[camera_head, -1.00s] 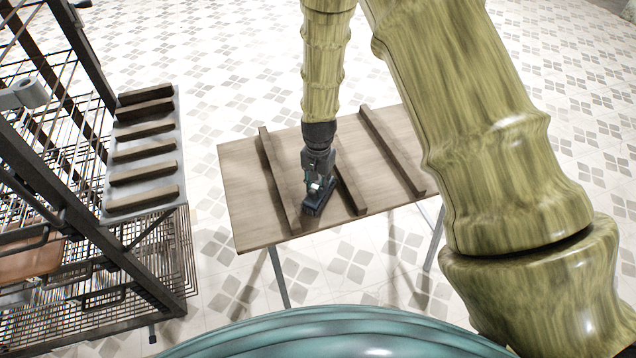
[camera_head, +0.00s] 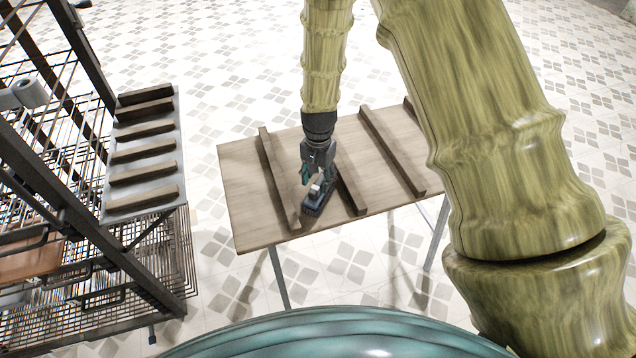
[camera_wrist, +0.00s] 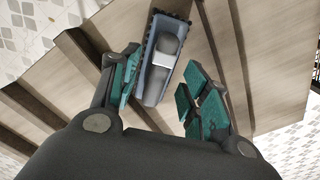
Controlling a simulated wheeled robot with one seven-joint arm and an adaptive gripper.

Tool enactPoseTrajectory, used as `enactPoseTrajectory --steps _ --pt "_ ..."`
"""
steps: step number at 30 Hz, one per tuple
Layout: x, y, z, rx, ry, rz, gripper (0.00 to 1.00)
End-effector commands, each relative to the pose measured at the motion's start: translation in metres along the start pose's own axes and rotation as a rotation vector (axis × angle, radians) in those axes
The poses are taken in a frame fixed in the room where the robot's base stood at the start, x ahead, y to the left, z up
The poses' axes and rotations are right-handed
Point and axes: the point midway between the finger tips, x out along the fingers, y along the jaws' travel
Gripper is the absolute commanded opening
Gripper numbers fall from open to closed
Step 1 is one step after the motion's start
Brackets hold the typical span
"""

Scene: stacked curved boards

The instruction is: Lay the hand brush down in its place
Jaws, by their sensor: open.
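The hand brush (camera_head: 318,198), with a dark blue-grey body, dark bristle edge and a grey grip, lies on the wooden table (camera_head: 245,195) in the slot between the left and middle wooden strips. It also shows in the wrist view (camera_wrist: 160,62), lying lengthwise ahead of my gripper. My gripper (camera_head: 315,180) is just above the brush. In the wrist view its teal-padded fingers (camera_wrist: 158,97) are spread apart, with the near end of the brush between them and a gap visible on the right side. Whether the left finger touches the brush is unclear.
Wooden strips (camera_head: 280,178) divide the tabletop; the slot to the right, between the middle strip and the right strip (camera_head: 392,150), is empty. A wire rack (camera_head: 60,110) with a slatted side shelf (camera_head: 143,155) stands at the left. Tiled floor surrounds the table.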

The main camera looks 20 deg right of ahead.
Motion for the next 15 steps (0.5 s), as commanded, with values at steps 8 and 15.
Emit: enactPoseTrajectory --steps 8,15 --pt "-0.044 -0.001 -0.001 0.000 0.002 -0.002 0.46" --pt "-0.074 0.000 -0.001 0.000 0.001 0.000 0.46"
